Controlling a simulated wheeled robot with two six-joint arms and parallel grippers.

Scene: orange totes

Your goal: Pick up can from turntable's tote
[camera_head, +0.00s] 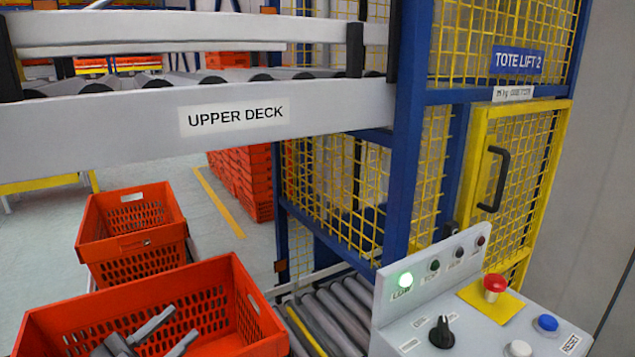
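No can shows in the head view. A near orange tote (247,338) stands at the bottom left, cut off by the picture's lower edge. My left gripper (182,323) is at this tote's opening, in front of its far inner wall. Its two grey fingers point up and right in the picture and stand apart, with nothing visible between them. The tote's floor and any contents are hidden below the picture edge. I cannot see what the tote stands on, so no turntable is clear. My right gripper is out of view.
A second orange tote (138,248) stands behind the near one. The upper deck conveyor (330,104) crosses above. A control panel (460,320) with a lit green lamp and a red button (494,287) is at the lower right. Rollers (335,318) and the caged tote lift (410,150) lie behind.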

